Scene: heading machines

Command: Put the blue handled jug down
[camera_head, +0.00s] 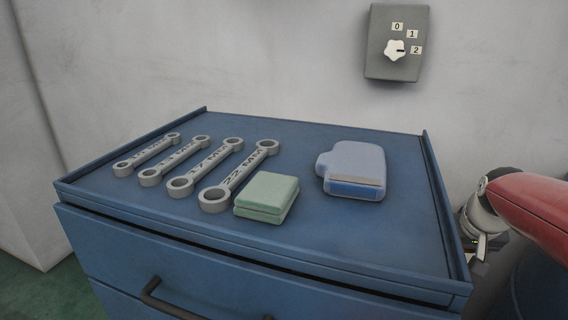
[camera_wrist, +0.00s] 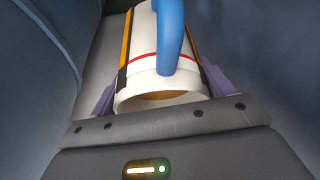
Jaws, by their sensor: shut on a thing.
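The jug (camera_wrist: 143,32) is white with a red band and a blue handle (camera_wrist: 172,35), and it shows in the wrist view. My gripper (camera_wrist: 160,62) is shut on the jug's body, with one finger on each side of it. The handle faces the wrist camera. One round end of the jug points toward my palm, and its far end is cut off by the picture's top edge. I cannot make out the jug or the gripper's fingers in the head view.
A blue drawer cabinet (camera_head: 330,236) has low raised side edges. On its top lie several wrenches (camera_head: 238,176), a green box (camera_head: 267,198) and a blue-grey pack (camera_head: 352,168). Bare top shows at the front right and behind the pack. A switch box (camera_head: 397,42) hangs on the wall.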

